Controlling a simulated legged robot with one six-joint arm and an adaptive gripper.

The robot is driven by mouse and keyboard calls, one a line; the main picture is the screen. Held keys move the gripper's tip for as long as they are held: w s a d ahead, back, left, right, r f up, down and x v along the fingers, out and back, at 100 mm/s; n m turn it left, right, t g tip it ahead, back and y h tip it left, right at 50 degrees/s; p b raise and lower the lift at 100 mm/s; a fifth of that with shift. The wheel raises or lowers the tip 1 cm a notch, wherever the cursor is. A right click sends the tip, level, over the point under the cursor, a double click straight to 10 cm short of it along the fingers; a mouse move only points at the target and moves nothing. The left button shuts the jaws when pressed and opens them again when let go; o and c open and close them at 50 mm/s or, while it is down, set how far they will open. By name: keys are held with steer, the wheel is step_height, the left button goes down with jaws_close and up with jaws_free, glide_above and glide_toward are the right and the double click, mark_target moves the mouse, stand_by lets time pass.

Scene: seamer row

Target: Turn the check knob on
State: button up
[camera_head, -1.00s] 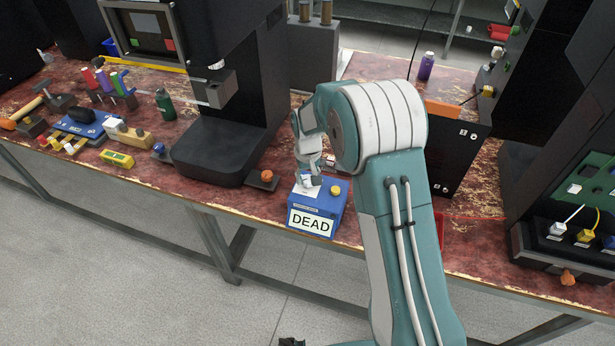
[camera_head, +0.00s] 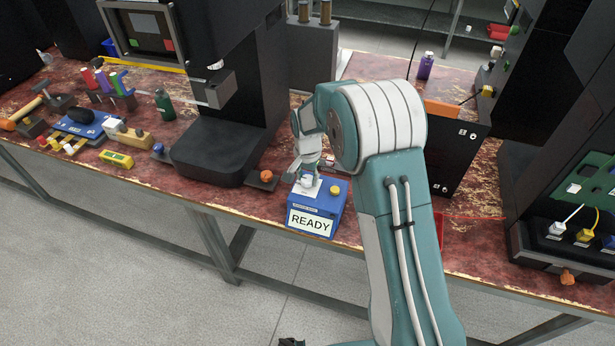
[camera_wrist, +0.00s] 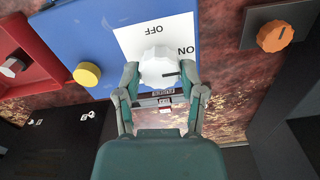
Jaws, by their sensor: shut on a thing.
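The check knob (camera_wrist: 158,66) is a white fluted knob on a white plate marked OFF and ON, on top of a blue box. In the wrist view its dark pointer line points right, towards the ON mark (camera_wrist: 186,50). My gripper (camera_wrist: 160,80) is shut on the knob, one finger on each side. In the head view the blue box (camera_head: 330,204) stands at the bench's front edge, and its front sign (camera_head: 311,223) reads READY. My gripper (camera_head: 308,180) comes down onto the box top there and partly hides the plate.
A yellow button (camera_wrist: 87,74) sits on the same box. An orange knob (camera_wrist: 275,36) on a separate base is beside the box, near the black machine (camera_head: 222,150). A black panel (camera_head: 458,160) stands right of my arm.

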mark_target(306, 178)
steer(key=shift+a+f+m, duration=0.1)
steer(key=shift+m, duration=0.2)
steer(key=o, duration=1.1)
steer(key=shift+o, duration=0.2)
steer(key=shift+a, duration=0.1)
step_height(306, 178, up, 12)
